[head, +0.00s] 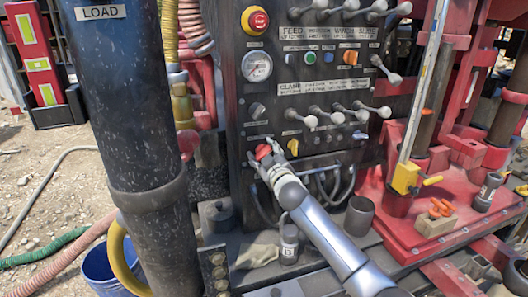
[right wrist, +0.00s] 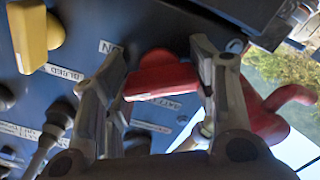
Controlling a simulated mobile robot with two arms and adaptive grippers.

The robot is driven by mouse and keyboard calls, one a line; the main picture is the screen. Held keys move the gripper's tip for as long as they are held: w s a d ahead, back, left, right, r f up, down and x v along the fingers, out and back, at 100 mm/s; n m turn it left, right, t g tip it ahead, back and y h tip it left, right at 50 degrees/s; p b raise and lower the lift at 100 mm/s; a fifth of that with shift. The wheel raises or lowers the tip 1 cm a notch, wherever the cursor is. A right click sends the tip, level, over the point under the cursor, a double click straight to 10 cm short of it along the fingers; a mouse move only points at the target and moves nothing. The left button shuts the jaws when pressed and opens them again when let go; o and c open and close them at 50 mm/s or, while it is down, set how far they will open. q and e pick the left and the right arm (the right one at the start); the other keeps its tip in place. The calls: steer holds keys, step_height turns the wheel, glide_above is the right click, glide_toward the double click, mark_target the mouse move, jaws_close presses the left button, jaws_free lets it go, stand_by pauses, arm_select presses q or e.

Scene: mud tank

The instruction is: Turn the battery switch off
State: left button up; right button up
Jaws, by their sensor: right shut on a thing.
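The red battery switch (head: 263,151) sits low on the left of the dark control panel. My right gripper (head: 262,162) reaches up to the panel from below. In the right wrist view its fingers (right wrist: 158,75) are on either side of the red handle, shut on it. An upside-down "ON" label (right wrist: 110,47) is beside the switch. The gripper hides part of the switch's surroundings in the head view. My left gripper is not in view.
A yellow knob (head: 293,147) is just right of the switch. Levers (head: 311,121), gauge (head: 257,66) and red emergency button (head: 256,20) are higher on the panel. A thick dark "LOAD" pipe (head: 128,100) stands left. Cables (head: 330,183) hang below the panel.

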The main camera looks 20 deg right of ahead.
steer(key=n+p, duration=0.1)
steer(key=n, duration=0.5)
steer(key=shift+n+p, duration=0.3)
steer(key=shift+p, duration=0.05)
steer(key=n+p, duration=0.1)
steer(key=n, duration=0.3)
steer(key=shift+f+n, duration=0.1)
steer(key=shift+n, duration=0.2)
steer(key=o, duration=1)
steer(key=shift+o, duration=0.2)
steer(key=shift+s, duration=0.1)
steer(key=s, duration=1.1)
steer(key=shift+s+d, duration=0.2)
steer(key=shift+s, duration=0.2)
